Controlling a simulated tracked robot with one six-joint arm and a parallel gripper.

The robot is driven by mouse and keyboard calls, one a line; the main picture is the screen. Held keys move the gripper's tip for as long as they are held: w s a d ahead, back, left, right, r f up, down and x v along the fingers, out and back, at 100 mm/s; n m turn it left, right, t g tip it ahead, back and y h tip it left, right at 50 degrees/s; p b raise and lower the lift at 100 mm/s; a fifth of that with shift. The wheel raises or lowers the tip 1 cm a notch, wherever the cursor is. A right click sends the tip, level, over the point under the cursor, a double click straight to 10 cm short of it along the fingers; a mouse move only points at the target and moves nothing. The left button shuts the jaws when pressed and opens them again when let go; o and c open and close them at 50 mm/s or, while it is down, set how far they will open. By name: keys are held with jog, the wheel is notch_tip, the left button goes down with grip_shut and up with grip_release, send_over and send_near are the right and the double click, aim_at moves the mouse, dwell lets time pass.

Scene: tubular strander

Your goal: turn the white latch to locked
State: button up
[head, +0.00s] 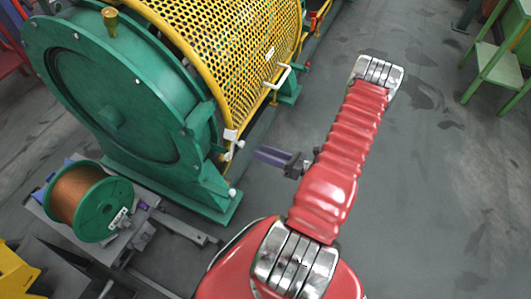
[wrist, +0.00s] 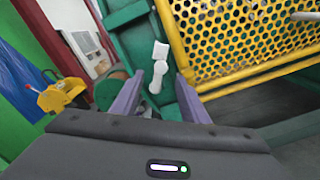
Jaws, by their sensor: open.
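The white latch (head: 231,135) sits at the lower near corner of the yellow mesh guard, beside the green end frame. In the wrist view the latch (wrist: 159,67) stands nearly upright, with a square white head on top and a rounded joint below. My gripper (head: 259,154) is to the right of the latch in the head view, its purple fingers pointing at it. In the wrist view the open fingers (wrist: 160,80) lie either side of the latch's line of sight. The gripper appears empty and apart from the latch.
The yellow mesh guard (head: 222,45) has a white handle (head: 283,77). The green end frame (head: 120,100) stands left of the latch. A copper wire spool (head: 75,195) sits at front left. Open grey floor lies right of the machine; a green table (head: 495,68) stands far right.

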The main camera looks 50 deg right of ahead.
jog(key=shift+c, duration=0.2)
jog(key=shift+c, duration=0.6)
jog(key=shift+s+d+r, duration=0.15)
jog(key=shift+d+r, duration=0.05)
jog(key=shift+d, duration=0.2)
jog(key=shift+c, duration=0.9)
jog(key=shift+s+r+m+h, duration=0.4)
jog(key=shift+s+r, duration=0.2)
jog(key=shift+r, duration=0.15)
jog(key=c, duration=0.3)
jog(key=m, duration=0.1)
jog(key=s+a+r+m+h, duration=0.1)
jog(key=m, duration=0.2)
jog(key=shift+s+a+r+m, duration=0.4)
grip_shut()
jog(key=s+a+r+m+h, duration=0.1)
jog(key=a+m, duration=0.5)
jog(key=m, duration=0.9)
jog(key=shift+s+r+g+h, duration=0.25)
jog(key=shift+s+g+h, duration=0.15)
jog(key=shift+s+h, duration=0.15)
